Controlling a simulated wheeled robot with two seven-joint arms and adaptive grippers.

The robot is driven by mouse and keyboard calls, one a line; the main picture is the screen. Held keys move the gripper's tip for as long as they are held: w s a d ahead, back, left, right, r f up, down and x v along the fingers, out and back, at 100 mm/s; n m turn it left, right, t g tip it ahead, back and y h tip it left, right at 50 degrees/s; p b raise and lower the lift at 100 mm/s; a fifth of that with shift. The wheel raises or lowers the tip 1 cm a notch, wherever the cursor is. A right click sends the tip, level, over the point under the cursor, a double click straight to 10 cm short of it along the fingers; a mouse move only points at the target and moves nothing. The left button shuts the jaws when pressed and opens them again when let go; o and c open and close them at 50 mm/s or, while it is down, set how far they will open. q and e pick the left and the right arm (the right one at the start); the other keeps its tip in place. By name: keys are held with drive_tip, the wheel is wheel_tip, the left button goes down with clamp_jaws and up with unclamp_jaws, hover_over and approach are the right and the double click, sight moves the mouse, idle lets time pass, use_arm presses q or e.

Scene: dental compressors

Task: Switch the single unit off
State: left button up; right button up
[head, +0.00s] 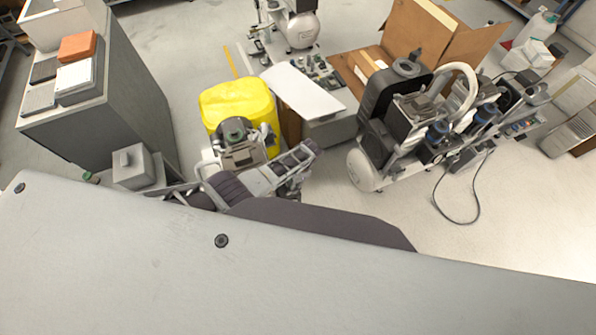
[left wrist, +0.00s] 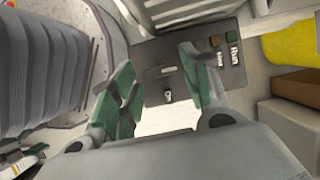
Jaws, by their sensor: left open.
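The panel cannot be made out there. My right gripper is not in view.
A large grey ribbed body (left wrist: 38,75) stands close left in the wrist view. In the head view a compressor unit (head: 365,170) with hoses and a cable stands right, another compressor (head: 300,30) at the back, a grey cabinet (head: 120,115) left. Open floor lies at right.

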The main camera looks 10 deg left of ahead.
use_arm(q)
drive_tip(key=v, duration=1)
drive_tip(key=shift+d+r, duration=0.15)
drive_tip(key=shift+r, duration=0.15)
idle(0.7)
